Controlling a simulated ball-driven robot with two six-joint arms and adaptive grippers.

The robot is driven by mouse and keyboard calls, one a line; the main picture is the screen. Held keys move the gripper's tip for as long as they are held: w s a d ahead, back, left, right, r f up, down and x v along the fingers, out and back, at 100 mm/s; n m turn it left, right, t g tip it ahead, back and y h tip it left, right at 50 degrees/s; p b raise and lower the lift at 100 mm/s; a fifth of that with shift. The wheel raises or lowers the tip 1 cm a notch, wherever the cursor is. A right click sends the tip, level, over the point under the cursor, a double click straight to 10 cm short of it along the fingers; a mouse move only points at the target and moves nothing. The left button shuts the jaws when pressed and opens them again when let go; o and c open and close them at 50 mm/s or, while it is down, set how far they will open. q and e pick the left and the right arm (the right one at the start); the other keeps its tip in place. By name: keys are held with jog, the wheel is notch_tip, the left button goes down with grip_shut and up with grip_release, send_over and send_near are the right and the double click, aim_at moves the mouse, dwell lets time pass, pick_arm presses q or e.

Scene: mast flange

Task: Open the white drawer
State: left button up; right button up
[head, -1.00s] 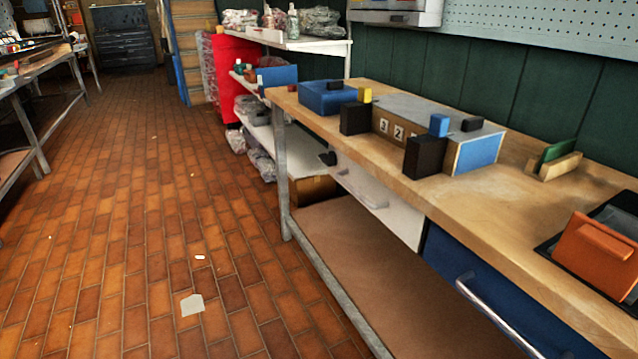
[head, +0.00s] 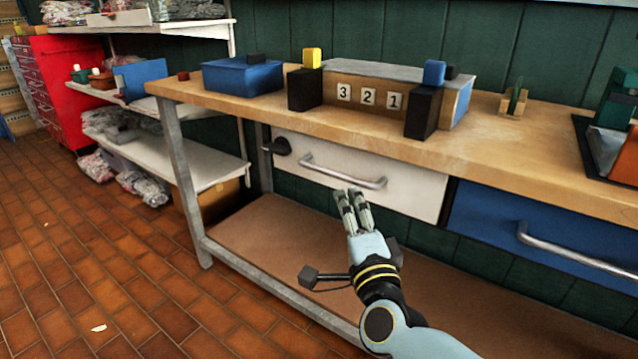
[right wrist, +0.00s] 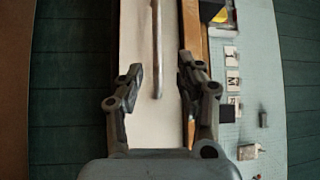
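The white drawer (head: 410,197) sits under the workbench top, its front close beneath the table edge, and it looks shut. Its grey bar handle (head: 345,176) runs across the front. My right gripper (head: 348,192) is just in front of and below the handle in the head view. The handle (right wrist: 157,45) stands upright in that view, ahead of and between the fingers, against the white drawer front (right wrist: 135,40). My left gripper is out of view.
A dark knob (head: 277,147) is at the drawer's left end. A blue drawer (head: 490,222) with its own handle is to the right. Black blocks, a blue box (head: 243,77) and a numbered box (head: 370,97) stand on the workbench top (head: 510,142). A brown lower shelf (head: 260,250) lies below.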

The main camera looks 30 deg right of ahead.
aim_at(336, 176)
jog(key=x, duration=1)
jog(key=shift+w+d+f+b, duration=0.2)
jog(key=shift+w+d+b, duration=0.05)
jog(key=shift+w+b, duration=0.1)
jog(key=shift+c, duration=0.2)
grip_shut()
jog(key=shift+f, duration=0.1)
